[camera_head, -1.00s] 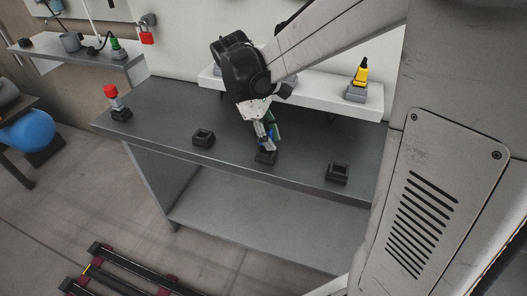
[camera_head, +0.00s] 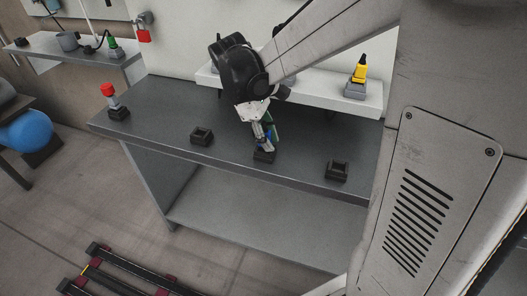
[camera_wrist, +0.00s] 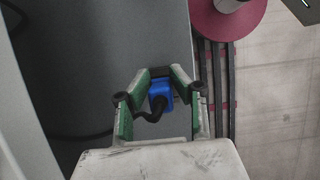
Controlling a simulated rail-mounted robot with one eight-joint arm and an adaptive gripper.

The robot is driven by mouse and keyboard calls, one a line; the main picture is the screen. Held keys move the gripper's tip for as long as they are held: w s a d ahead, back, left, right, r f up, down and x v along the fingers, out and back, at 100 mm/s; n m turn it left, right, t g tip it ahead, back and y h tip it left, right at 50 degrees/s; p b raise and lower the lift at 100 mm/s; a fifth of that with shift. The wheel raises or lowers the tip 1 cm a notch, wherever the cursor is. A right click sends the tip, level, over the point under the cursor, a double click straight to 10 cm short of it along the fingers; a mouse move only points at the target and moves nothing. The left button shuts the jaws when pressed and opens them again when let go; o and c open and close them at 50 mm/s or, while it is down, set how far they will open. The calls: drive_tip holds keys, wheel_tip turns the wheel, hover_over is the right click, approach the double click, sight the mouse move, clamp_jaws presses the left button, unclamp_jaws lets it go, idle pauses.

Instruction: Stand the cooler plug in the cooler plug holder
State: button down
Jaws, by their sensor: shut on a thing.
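The blue cooler plug (camera_wrist: 158,98) is between the green-padded fingers of my gripper (camera_wrist: 161,82) in the wrist view, with a dark cord curving off it. In the head view my gripper (camera_head: 264,143) is shut on the plug and points down at the workbench. A black square holder (camera_head: 264,157) sits directly below it near the bench's front edge. The plug's lower end is at or just above this holder; I cannot tell how far it is inside. The fingers hide most of the plug in the head view.
The grey workbench (camera_head: 165,105) also carries empty black holders to the left (camera_head: 202,136) and right (camera_head: 337,170). A red-topped plug (camera_head: 109,95) stands in a holder at the far left. A yellow plug (camera_head: 360,72) stands on the white shelf (camera_head: 320,97) behind.

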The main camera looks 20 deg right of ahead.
drive_tip(key=shift+f, duration=0.4)
drive_tip(key=c, duration=1.4)
unclamp_jaws()
drive_tip(key=shift+c, duration=0.2)
drive_tip(key=shift+r, duration=0.15)
drive_tip(key=shift+r+p, duration=2.8)
drive_tip(key=shift+r, duration=1.6)
